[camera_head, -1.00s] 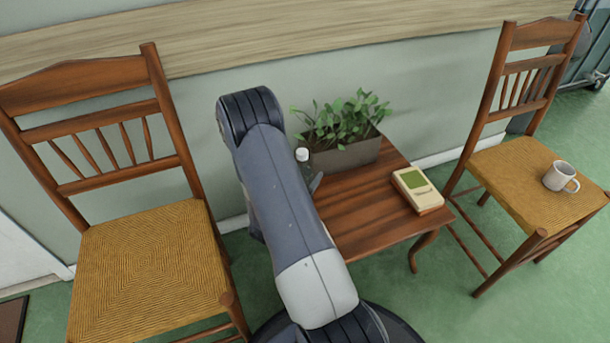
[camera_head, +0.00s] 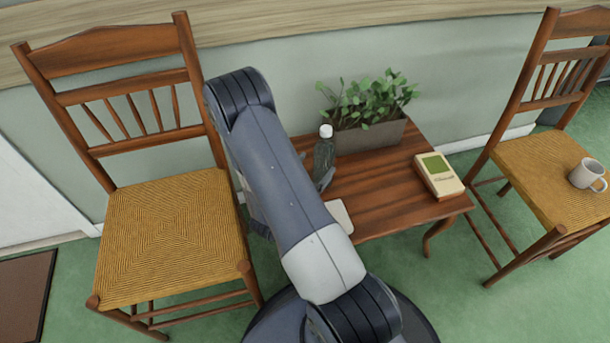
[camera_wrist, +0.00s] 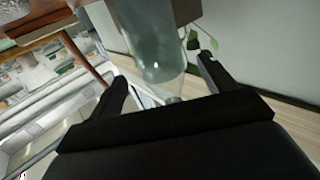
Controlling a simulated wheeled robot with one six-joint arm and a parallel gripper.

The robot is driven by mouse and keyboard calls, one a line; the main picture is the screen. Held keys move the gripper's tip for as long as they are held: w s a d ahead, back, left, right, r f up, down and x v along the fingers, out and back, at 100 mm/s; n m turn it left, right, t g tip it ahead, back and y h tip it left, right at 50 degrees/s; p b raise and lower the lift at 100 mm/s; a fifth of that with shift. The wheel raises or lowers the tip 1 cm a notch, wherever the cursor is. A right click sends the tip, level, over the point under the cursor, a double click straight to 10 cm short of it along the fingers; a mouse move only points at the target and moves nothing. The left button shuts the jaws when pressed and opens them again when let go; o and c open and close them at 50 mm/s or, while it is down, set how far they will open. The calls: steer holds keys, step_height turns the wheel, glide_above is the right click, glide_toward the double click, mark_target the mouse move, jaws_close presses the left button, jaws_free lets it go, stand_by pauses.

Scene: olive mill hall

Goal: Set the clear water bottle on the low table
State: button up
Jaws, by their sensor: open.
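The clear water bottle (camera_head: 324,157) with a white cap stands upright on the low table (camera_head: 385,193), at its left end beside the planter. It also shows in the wrist view (camera_wrist: 150,45), ahead of and partly between my fingers. My gripper (camera_wrist: 163,85) is open around or just behind the bottle; I cannot tell whether a finger touches it. In the head view my arm hides most of the gripper, and one fingertip (camera_head: 326,180) shows beside the bottle's lower part. The bottle's base is partly hidden there.
A planter with green leaves (camera_head: 372,133) stands at the table's back. A pale flat item (camera_head: 340,215) is partly behind my arm. Chairs flank the table; the right one holds a mug (camera_head: 587,174). The table's middle is clear.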

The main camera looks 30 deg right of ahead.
steer(key=shift+v, duration=2.35)
steer(key=shift+r+p, duration=0.1)
steer(key=shift+p, duration=0.2)
